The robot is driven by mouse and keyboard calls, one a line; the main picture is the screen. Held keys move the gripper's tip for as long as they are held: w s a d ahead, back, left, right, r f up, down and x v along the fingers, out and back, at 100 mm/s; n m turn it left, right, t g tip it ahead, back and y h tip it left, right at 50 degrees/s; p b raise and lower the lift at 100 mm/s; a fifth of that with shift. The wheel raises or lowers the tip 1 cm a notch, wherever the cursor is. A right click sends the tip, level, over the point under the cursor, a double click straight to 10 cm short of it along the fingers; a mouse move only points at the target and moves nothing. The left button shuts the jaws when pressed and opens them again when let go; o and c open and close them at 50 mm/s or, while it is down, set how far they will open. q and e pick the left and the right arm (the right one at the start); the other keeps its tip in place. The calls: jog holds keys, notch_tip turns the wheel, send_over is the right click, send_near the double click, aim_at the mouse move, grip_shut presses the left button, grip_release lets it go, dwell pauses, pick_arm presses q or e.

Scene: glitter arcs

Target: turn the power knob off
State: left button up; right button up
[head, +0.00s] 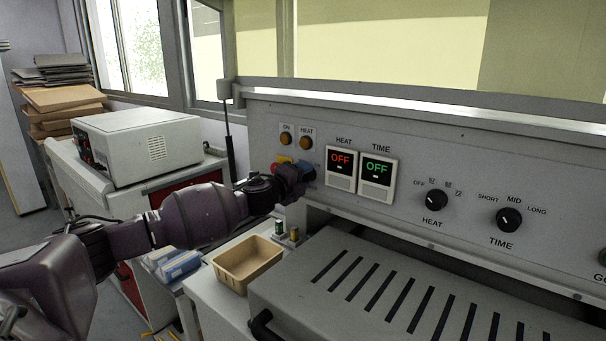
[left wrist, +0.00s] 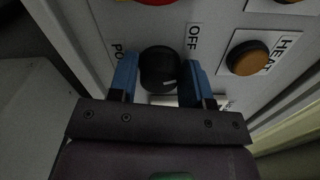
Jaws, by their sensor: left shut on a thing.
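The power knob (left wrist: 160,68) is a black round knob with a small white mark, seen in the left wrist view. It sits on the light panel between a partly hidden label starting "PO" and an "OFF" label (left wrist: 193,37). My left gripper (left wrist: 156,78) has its two blue fingers on either side of the knob, shut on it. In the head view my left gripper (head: 294,172) is at the panel's left end and hides the knob. The knob's exact setting is hard to read. My right gripper is in neither view.
An orange button (left wrist: 248,57) labelled HEAT is close beside the fingers, with a red round part (left wrist: 155,2) at the top edge. Displays reading OFF (head: 342,162), a heat knob (head: 434,201) and a time knob (head: 509,218) lie to the right. A tan tray (head: 247,262) stands below.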

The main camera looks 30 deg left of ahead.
pick_arm(q)
jog(key=shift+n+p, duration=0.35)
jog(key=shift+n, duration=0.75)
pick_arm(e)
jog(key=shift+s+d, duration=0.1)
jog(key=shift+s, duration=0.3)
pick_arm(q)
jog(key=o, duration=0.9)
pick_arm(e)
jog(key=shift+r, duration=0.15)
pick_arm(q)
jog(key=s+b, duration=0.2)
jog(key=s, duration=0.8)
jog(key=shift+s+a, duration=0.4)
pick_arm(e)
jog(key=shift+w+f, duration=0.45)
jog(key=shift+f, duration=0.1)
